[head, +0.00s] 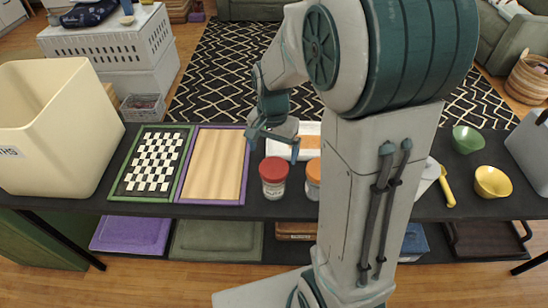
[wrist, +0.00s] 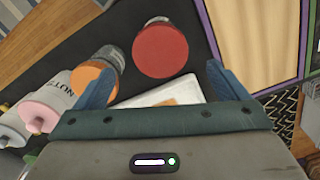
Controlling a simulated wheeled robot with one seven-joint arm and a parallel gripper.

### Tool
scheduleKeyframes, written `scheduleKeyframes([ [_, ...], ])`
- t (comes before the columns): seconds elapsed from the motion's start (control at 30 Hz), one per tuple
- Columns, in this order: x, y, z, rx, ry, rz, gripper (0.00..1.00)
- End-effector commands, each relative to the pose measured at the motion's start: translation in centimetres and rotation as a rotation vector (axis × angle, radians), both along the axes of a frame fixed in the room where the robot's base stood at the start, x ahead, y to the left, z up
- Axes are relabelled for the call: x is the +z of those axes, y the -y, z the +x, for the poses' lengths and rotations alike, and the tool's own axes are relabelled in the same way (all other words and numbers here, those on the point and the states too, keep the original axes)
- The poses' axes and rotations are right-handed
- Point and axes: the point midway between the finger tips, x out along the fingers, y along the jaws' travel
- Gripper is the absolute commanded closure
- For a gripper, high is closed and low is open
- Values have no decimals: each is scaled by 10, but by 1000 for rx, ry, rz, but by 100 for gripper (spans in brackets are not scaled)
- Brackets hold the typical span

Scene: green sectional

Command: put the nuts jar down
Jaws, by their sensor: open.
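A white canister marked "NUTS" (wrist: 66,92), with a pink knobbed lid, stands upright at the left of the wrist view. In the head view my arm hides its place. My gripper (head: 273,147) is open and empty above the dark table. Its two spread fingers also show in the wrist view (wrist: 157,82), and the nuts jar is to the left of them, apart from them. Nothing is between the fingers.
A red-lidded jar (head: 274,178) and an orange-lidded jar (head: 313,180) stand near the gripper. A white tray (head: 310,127) lies behind them. A checkerboard (head: 152,163), wooden board (head: 216,165) and cream bin (head: 50,130) are left; bowls (head: 492,182) are right.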

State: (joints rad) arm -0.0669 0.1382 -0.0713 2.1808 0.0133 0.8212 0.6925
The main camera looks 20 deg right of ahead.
Motion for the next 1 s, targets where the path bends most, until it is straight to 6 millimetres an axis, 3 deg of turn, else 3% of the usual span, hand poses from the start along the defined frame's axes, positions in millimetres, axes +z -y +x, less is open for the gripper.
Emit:
scheduleKeyframes([
  [0.17, 20, 0, -13, 65, 29, 3, 7],
  [0.5, 73, 0, -90, 444, 168, -31, 7],
  [0.73, 84, 0, -129, 637, 226, -75, 7],
  [1.0, 85, 0, -139, 690, 237, -89, 7],
])
